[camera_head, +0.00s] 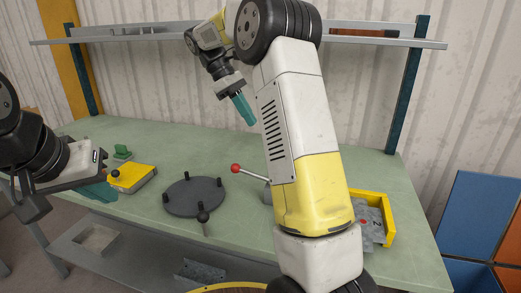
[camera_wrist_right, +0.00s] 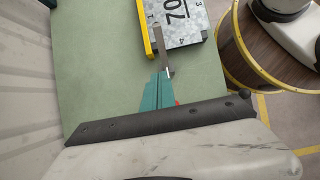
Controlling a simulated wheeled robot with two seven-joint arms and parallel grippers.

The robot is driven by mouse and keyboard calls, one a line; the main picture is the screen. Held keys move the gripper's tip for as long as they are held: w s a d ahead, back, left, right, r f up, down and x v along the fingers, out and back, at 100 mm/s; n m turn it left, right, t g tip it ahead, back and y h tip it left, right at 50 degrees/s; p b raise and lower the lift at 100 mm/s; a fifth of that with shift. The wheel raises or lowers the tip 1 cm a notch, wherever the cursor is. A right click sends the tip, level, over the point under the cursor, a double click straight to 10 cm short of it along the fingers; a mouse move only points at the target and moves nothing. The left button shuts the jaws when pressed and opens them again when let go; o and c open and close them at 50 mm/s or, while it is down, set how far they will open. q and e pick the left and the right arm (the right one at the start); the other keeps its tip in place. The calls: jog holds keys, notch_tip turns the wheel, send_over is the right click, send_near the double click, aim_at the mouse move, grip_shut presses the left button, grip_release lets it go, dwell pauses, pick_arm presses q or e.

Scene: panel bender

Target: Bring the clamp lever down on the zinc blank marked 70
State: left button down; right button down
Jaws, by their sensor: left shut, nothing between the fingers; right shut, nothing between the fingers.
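The clamp lever has a red ball knob (camera_head: 236,168) on a thin rod that slopes down to the right and passes behind my right arm in the head view. In the right wrist view a zinc blank marked 70 (camera_wrist_right: 188,32) lies on the bench beside a yellow edge, cut off at the top. A grey metal bar (camera_wrist_right: 162,45) reaches along it. My right gripper (camera_head: 246,112) is shut and empty, above the bench; its fingers (camera_wrist_right: 157,90) cover most of the red knob (camera_wrist_right: 177,102). My left gripper (camera_head: 103,191) is shut and empty at the left.
A dark round plate with pegs (camera_head: 190,196) lies mid-bench. A yellow block (camera_head: 133,178) with a black knob is beside my left gripper. A yellow holder (camera_head: 388,222) with grey plates is at the right.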

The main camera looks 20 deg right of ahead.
jog(key=x, duration=0.8)
jog(key=s+d+x, duration=0.1)
jog(key=x, duration=0.3)
jog(key=shift+d+r, duration=0.1)
jog(key=shift+r, duration=0.1)
jog(key=shift+s+d+f, duration=0.3)
jog(key=shift+d, duration=0.15)
